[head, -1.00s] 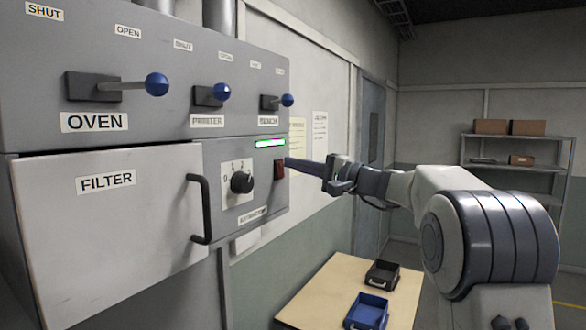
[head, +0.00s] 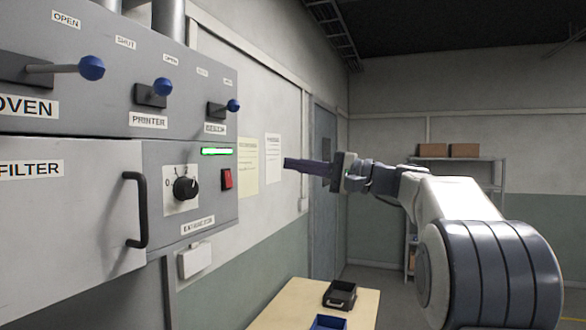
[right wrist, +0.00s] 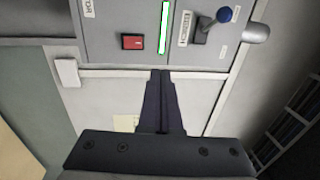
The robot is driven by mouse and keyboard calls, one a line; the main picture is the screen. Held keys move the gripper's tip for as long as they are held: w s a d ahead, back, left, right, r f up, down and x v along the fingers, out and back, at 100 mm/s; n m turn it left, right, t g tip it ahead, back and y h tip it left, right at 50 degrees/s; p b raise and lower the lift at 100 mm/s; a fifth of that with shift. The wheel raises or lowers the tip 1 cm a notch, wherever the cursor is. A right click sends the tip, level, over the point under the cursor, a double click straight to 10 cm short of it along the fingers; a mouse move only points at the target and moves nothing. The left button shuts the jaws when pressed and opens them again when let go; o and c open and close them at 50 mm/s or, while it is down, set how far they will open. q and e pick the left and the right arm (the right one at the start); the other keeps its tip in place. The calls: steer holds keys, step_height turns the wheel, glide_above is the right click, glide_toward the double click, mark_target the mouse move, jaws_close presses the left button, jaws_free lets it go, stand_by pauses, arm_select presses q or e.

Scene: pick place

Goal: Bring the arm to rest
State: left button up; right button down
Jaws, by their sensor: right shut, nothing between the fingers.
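My right gripper (head: 288,164) is shut and empty, held out level in the air to the right of the grey control panel (head: 190,236). It is apart from the panel in the head view. The panel carries a red switch (head: 227,179), a lit green bar (head: 217,151) and a black knob (head: 186,188). The red switch also shows in the right wrist view (right wrist: 132,42). My left gripper is not in view.
Blue-knobbed levers (head: 162,87) and a filter door handle (head: 130,210) stick out from the panel. A table (head: 285,303) below holds a black tray (head: 340,294) and a blue tray (head: 329,322). A shelf (head: 490,180) with boxes stands at the back right.

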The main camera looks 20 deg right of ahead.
steer(key=s+a+f+n+g+h+b, duration=0.1)
steer(key=a+f+g, duration=0.4)
steer(key=a+f, duration=0.75)
steer(key=s+a+f+n+g+h+b, duration=0.1)
steer(key=s+a+f+n+g+h, duration=0.3)
steer(key=s+a+f, duration=0.65)
steer(key=s+d+f+n+g+h+b, duration=0.2)
steer(key=s+f+n+h, duration=0.6)
steer(key=s+f, duration=1.5)
step_height(320, 180, down, 2)
steer(key=n+g, duration=0.2)
steer(key=n, duration=0.1)
steer(key=shift+f+g, duration=0.15)
steer(key=shift+g, duration=0.15)
